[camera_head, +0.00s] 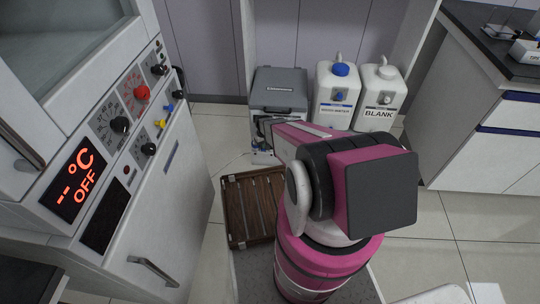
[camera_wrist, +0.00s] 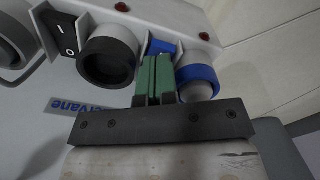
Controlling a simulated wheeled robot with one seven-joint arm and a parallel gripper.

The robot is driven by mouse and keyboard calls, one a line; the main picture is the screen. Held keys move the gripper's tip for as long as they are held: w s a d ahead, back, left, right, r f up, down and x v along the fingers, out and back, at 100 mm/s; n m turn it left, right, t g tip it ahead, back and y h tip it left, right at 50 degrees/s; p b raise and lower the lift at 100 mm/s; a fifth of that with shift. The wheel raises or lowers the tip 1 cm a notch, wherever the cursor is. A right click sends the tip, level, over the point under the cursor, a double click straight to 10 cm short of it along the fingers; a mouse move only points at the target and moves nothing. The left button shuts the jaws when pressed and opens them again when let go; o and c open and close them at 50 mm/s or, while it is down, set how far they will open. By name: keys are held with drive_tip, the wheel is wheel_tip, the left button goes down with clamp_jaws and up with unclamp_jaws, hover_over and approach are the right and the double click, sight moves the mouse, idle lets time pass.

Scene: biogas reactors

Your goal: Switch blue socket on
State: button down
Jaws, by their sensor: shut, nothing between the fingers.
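The blue-ringed socket (camera_wrist: 199,82) is at right of centre in the wrist view, with a pale round face. A blue rocker switch (camera_wrist: 160,47) sits just left of it on the panel, partly hidden behind my fingers. My gripper (camera_wrist: 154,62) has green fingers, pressed together and empty. Its tips overlap the lower part of the blue switch in the picture; I cannot tell whether they touch it. The blue socket is close on the right of the fingers. In the head view my arm covers this area, and the socket and switch cannot be made out.
A black-ringed socket (camera_wrist: 109,57) is left of the fingers, with a black rocker switch (camera_wrist: 64,32) beyond it. Red lamps (camera_wrist: 204,37) line the panel. A control cabinet (camera_head: 165,190) stands at left; white canisters (camera_head: 338,95) and a grey box (camera_head: 279,90) stand behind my arm.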

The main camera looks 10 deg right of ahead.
drive_tip(key=shift+f, duration=0.2)
drive_tip(key=shift+r, duration=0.15)
wheel_tip(320, 180, up, 7)
idle(1.0)
drive_tip(key=s+r, duration=0.7)
drive_tip(key=r, duration=0.4)
drive_tip(key=s+r+m, duration=0.1)
drive_tip(key=s+r, duration=0.6)
drive_tip(key=r, duration=0.4)
drive_tip(key=s+r+m, duration=0.1)
drive_tip(key=s+r, duration=0.6)
drive_tip(key=r, duration=0.3)
drive_tip(key=shift+s+r, duration=0.15)
drive_tip(key=shift+r, duration=0.25)
